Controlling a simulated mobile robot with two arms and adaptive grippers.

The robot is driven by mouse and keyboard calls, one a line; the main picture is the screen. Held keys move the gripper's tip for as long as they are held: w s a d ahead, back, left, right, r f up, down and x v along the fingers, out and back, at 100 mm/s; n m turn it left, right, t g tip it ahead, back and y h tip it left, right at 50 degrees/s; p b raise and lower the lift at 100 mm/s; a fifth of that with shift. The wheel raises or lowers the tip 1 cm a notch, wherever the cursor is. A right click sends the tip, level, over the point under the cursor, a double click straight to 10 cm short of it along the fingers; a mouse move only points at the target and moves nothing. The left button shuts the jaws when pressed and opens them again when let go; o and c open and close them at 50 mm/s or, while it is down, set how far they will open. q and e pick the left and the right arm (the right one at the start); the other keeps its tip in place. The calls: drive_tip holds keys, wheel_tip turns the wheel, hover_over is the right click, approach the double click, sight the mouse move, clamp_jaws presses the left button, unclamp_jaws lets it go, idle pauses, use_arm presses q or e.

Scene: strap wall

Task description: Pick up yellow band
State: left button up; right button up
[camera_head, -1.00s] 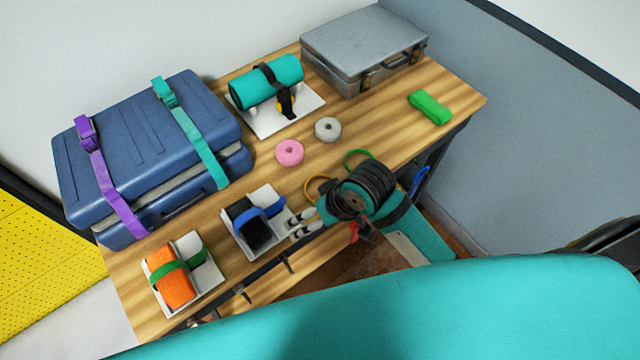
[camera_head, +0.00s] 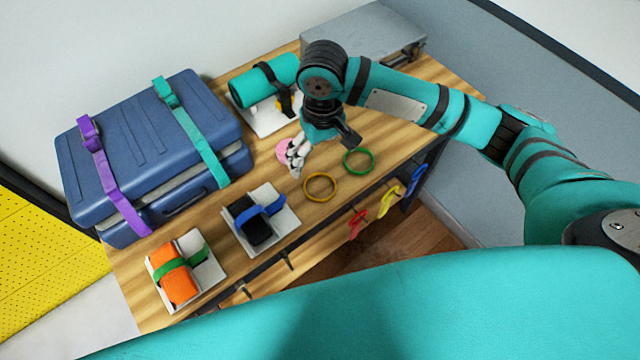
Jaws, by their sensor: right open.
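A yellow band (camera_head: 320,187), a thin ring, lies flat on the wooden table near its front edge. Another yellow item (camera_head: 389,203) hangs at the table's front side. My right gripper (camera_head: 297,163) is open and empty, up and to the left of the yellow ring in the picture, and apart from it. Its pale fingers partly cover a pink roll (camera_head: 283,151). My left gripper is not in view.
A green ring (camera_head: 359,161) lies right of the yellow one. Left of it stands a white tray (camera_head: 284,233) with a blue-strapped black roll. Red (camera_head: 357,224) and blue (camera_head: 416,181) items hang at the front. A blue suitcase (camera_head: 150,150) stands at the left.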

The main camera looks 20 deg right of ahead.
drive_tip(key=p, duration=0.1)
hover_over(321, 190)
drive_tip(key=f, duration=0.8)
drive_tip(key=shift+s, duration=0.25)
drive_tip(key=f+p, duration=0.1)
drive_tip(key=f, duration=0.3)
drive_tip(key=shift+w+p, duration=0.2)
drive_tip(key=shift+p, duration=0.15)
drive_tip(key=shift+f, duration=0.6)
drive_tip(key=c, duration=0.8)
